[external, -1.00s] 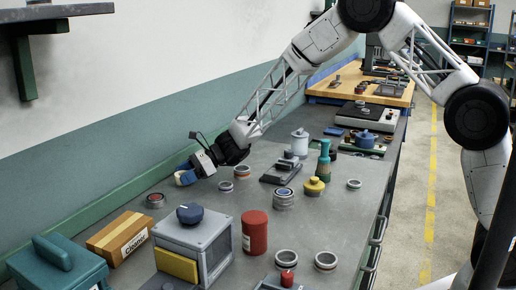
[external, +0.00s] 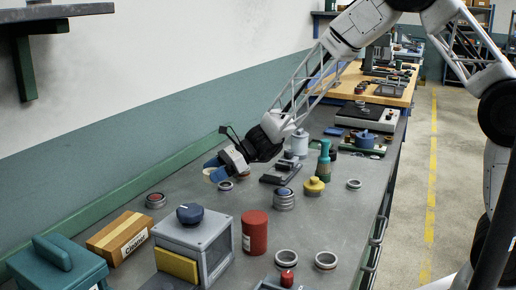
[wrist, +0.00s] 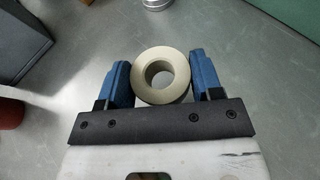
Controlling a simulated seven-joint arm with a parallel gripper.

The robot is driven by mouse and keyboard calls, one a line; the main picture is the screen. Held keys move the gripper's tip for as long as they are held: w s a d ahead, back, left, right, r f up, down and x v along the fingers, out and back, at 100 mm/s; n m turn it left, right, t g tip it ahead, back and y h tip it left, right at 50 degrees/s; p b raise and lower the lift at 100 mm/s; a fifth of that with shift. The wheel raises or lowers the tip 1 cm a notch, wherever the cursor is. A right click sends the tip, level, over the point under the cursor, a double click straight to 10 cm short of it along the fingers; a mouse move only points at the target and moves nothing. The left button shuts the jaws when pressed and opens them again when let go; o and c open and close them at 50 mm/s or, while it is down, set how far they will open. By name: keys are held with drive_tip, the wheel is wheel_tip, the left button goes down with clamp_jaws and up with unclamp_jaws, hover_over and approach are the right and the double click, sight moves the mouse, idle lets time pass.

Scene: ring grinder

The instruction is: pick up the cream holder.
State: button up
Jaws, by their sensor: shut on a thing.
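The cream holder (wrist: 162,76) is a thick pale ring with a round hole, seen end-on in the wrist view. It sits between the two blue fingers of my gripper (wrist: 162,80), which are shut on its sides. In the external view my gripper (external: 214,172) is over the left part of the grey bench, above a small ring (external: 225,185). Only a pale edge of the holder shows there, partly hidden by the fingers.
The grey bench (external: 190,270) holds a red canister (external: 255,232), a grey box with a blue knob (external: 195,245), a cardboard box (external: 117,238) and a teal case (external: 58,265).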

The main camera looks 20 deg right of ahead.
drive_tip(key=shift+s+d+r, duration=0.2)
drive_tip(key=shift+s+d, duration=1.35)
drive_tip(key=shift+s, duration=0.1)
